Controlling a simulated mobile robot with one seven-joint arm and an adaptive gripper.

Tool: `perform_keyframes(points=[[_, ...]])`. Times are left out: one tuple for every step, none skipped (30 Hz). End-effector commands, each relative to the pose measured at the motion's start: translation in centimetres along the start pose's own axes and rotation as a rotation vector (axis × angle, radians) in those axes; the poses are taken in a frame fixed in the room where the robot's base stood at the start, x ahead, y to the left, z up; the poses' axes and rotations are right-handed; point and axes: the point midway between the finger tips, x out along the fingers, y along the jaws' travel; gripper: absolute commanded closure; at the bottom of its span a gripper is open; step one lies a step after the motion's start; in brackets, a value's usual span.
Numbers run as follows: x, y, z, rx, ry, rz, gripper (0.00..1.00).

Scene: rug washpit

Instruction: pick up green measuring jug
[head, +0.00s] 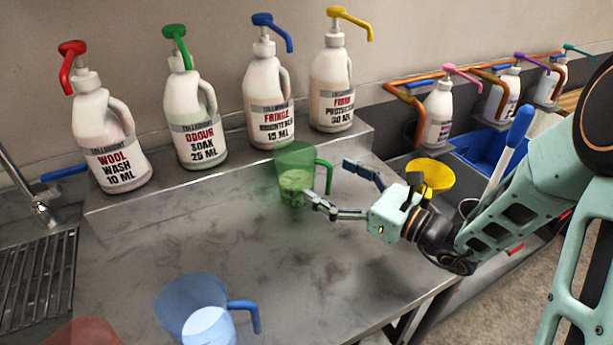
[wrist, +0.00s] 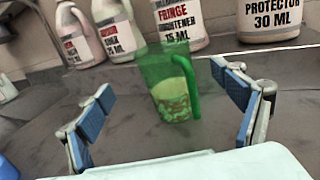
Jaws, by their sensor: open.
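The green measuring jug (head: 293,181) stands upright on the metal counter, below the ledge that holds the pump bottles. It is see-through, with pale, speckled contents in its lower part. Its handle is on the right side, facing my gripper in the head view. My gripper (head: 327,187) is open, just right of the jug, with its fingers pointing at it. In the wrist view the jug (wrist: 170,85) is ahead, between the two blue-padded fingers (wrist: 168,107) and apart from both. Its handle lies nearer the right finger.
Several pump bottles, including Odour Soak (head: 195,118) and Fringe Brightener (head: 268,105), stand on the ledge behind the jug. A blue jug (head: 193,308) and part of a red one (head: 85,332) are at the front. The counter (head: 225,240) between is clear. A yellow funnel-like item (head: 432,175) is at right.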

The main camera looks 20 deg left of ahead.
Motion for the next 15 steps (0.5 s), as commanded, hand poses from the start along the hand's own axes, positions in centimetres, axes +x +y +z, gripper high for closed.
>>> perform_keyframes(points=[[1.0, 0.2, 0.1, 0.0, -0.002, 0.005, 0.13], [1.5, 0.2, 0.1, 0.0, -0.002, 0.005, 0.13], [2.2, 0.1, 0.0, 0.0, 0.0, 0.005, 0.13], [2.6, 0.1, 0.0, -0.001, 0.0, 0.004, 0.13], [3.0, 0.1, 0.1, -0.002, 0.0, 0.004, 0.13], [3.5, 0.1, 0.1, -0.002, 0.0, 0.004, 0.13], [3.8, 0.1, 0.1, -0.002, 0.0, 0.004, 0.13], [4.0, 0.1, 0.1, -0.001, 0.001, 0.003, 0.13], [4.2, 0.0, 0.1, -0.002, 0.001, 0.003, 0.13], [4.4, 0.0, 0.1, -0.002, 0.001, 0.003, 0.13], [4.6, 0.0, 0.1, -0.003, 0.001, 0.003, 0.13], [4.9, -0.1, 0.1, -0.003, 0.001, 0.004, 0.13], [5.3, -0.1, 0.2, -0.003, 0.001, 0.005, 0.13], [5.8, -0.2, 0.2, -0.003, 0.0, 0.005, 0.13], [6.4, -0.4, 0.3, -0.003, 0.0, 0.005, 0.13]])
